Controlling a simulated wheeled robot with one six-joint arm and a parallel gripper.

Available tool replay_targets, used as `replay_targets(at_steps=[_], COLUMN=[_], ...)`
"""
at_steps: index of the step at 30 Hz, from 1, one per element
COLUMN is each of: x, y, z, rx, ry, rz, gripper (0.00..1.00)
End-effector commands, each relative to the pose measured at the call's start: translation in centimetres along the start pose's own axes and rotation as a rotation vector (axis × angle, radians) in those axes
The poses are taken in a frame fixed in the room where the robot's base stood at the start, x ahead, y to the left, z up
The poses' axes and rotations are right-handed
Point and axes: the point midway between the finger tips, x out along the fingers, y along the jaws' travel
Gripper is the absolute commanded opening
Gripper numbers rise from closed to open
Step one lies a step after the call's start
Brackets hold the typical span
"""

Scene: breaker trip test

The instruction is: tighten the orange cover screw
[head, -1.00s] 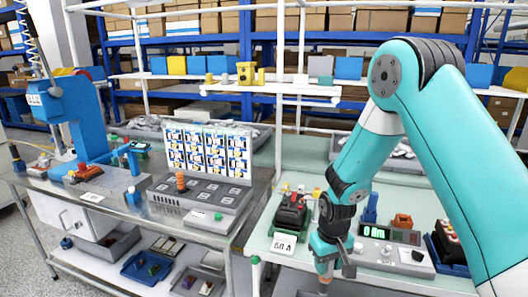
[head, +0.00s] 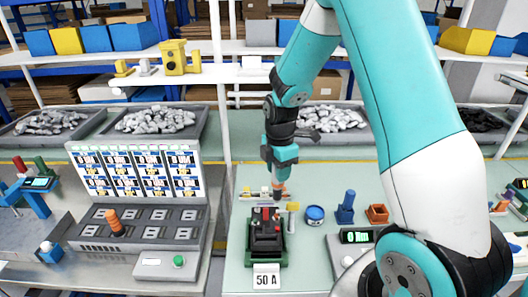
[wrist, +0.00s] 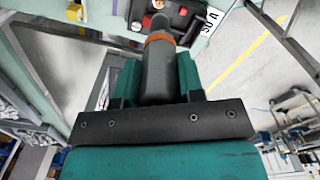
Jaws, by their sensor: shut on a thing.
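My gripper (head: 281,166) is shut on a dark cylindrical tool with an orange band, seen in the wrist view (wrist: 158,75). In the head view the tool's orange-brown part points down, just behind the breaker. The dark breaker (head: 266,228) with red parts sits in a green fixture (head: 283,251) on the right-hand bench, behind a "50 A" label (head: 267,280). In the wrist view the breaker (wrist: 180,16) lies beyond the tool and is partly hidden by it. I cannot clearly make out the orange cover screw or whether the tool touches anything.
A row of small coloured pieces (head: 254,193) lies behind the breaker. A blue round tin (head: 314,215), a blue holder (head: 346,208) and an orange block (head: 377,213) stand to its right. A test panel (head: 137,205) stands on the left bench. Grey bins line the back.

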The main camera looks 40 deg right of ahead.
Motion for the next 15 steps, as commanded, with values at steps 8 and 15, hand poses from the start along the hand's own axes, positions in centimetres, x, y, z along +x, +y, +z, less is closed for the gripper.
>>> replay_targets(at_steps=[8, 15], x=[-0.16, 0.01], y=[0.11, 0.13], z=[-0.41, -0.39], rx=[-0.026, -0.026], ry=[0.000, 0.001], rz=[0.001, 0.000], gripper=[0.12, 0.12])
